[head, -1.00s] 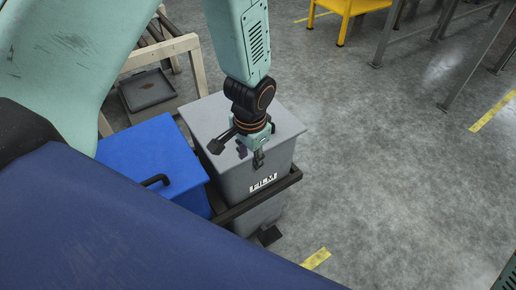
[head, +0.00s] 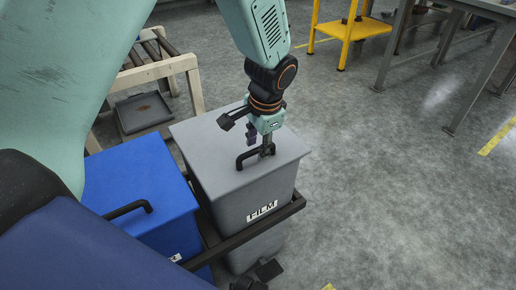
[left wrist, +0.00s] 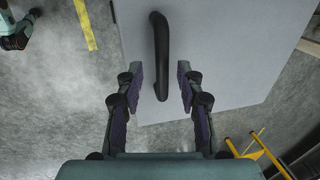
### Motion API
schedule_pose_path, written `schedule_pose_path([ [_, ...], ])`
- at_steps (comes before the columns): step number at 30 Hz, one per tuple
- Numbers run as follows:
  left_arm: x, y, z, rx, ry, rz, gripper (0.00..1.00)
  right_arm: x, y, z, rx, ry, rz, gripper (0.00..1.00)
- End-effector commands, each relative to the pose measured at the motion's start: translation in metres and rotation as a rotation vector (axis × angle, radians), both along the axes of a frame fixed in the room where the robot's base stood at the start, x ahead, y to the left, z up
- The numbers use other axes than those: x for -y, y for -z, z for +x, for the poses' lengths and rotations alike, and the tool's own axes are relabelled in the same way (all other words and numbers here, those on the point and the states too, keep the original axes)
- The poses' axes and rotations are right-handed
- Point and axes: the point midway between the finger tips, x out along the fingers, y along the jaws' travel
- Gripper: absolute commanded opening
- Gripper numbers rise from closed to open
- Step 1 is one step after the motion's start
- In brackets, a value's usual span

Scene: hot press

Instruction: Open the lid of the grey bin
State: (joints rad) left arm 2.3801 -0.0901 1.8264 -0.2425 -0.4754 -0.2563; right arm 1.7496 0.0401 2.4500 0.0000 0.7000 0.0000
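The grey bin (head: 240,205) with a FILM label stands in a dark frame, and its flat grey lid (head: 220,140) is shut. A black handle (head: 245,160) sits on the lid near its front edge. My left gripper (head: 260,150) is above the lid close to the handle. In the left wrist view, the gripper (left wrist: 159,78) is open, its two fingers apart on either side of the handle (left wrist: 159,55), which runs lengthwise between and beyond the fingertips. I cannot tell whether a finger touches the handle. My right gripper is not in view.
A blue bin (head: 145,195) with a black handle stands directly left of the grey bin. A wooden-framed roller stand (head: 170,70) is behind it. A yellow stand (head: 345,30) and grey tables are farther back. The floor to the right is clear.

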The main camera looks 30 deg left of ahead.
Motion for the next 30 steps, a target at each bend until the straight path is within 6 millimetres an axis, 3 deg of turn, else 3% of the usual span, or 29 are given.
schedule_pose_path([
  [10,-0.0018,0.0043,0.004,0.001,-0.001,-0.001,0.37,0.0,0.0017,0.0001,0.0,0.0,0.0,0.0],
  [23,-0.0019,0.0043,0.0046,0.001,-0.001,-0.001,0.02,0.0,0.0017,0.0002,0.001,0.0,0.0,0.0],
  [30,-0.0017,0.0044,0.0046,0.002,-0.002,-0.001,0.0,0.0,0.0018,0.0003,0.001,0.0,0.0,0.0],
])
